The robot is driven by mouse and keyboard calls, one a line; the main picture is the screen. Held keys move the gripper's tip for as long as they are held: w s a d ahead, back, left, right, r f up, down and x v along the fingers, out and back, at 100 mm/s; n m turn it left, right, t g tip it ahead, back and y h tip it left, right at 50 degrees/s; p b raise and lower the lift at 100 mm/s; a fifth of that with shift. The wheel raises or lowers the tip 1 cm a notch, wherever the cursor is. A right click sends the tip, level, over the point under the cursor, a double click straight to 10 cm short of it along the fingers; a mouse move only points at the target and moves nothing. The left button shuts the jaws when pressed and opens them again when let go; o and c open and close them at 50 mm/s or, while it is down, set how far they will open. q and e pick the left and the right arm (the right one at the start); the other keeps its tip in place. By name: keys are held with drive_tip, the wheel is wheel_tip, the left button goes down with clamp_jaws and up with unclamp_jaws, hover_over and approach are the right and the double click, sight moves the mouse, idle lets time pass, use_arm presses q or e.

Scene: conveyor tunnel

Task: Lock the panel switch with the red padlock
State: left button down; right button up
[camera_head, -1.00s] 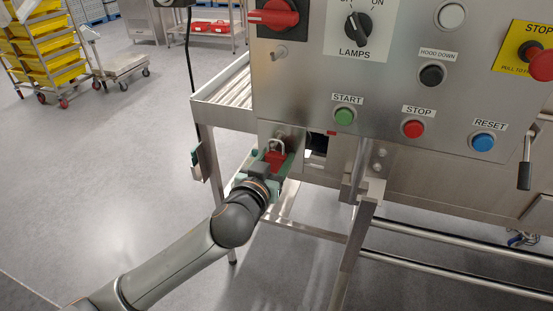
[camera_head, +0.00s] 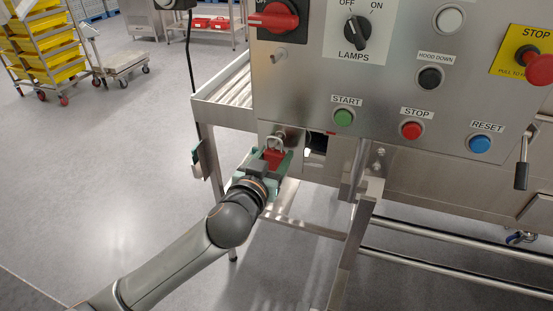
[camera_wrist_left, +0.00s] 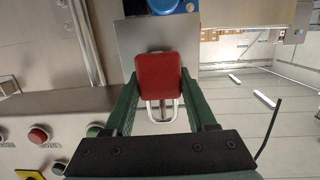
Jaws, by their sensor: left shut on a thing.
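The red padlock (camera_head: 273,157) is held in my left gripper (camera_head: 270,165), below the left end of the control panel. Its metal shackle points up in the head view. In the left wrist view the red padlock (camera_wrist_left: 158,73) sits between the two green fingers of the left gripper (camera_wrist_left: 160,85), with its shackle showing below the body. The panel switch (camera_head: 274,15), a red rotary knob on a black plate, is at the top left of the panel, well above the padlock. Its upper part is cut off. My right gripper is not in view.
The steel panel (camera_head: 310,90) carries a LAMPS knob (camera_head: 356,32), START (camera_head: 343,117), STOP (camera_head: 411,130) and RESET (camera_head: 480,144) buttons. Steel legs and rails stand below. Open floor (camera_head: 110,180) lies left.

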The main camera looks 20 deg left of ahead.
sight(272, 162)
use_arm(q)
drive_tip(key=shift+s+a, duration=0.15)
drive_tip(key=shift+s, duration=2.55)
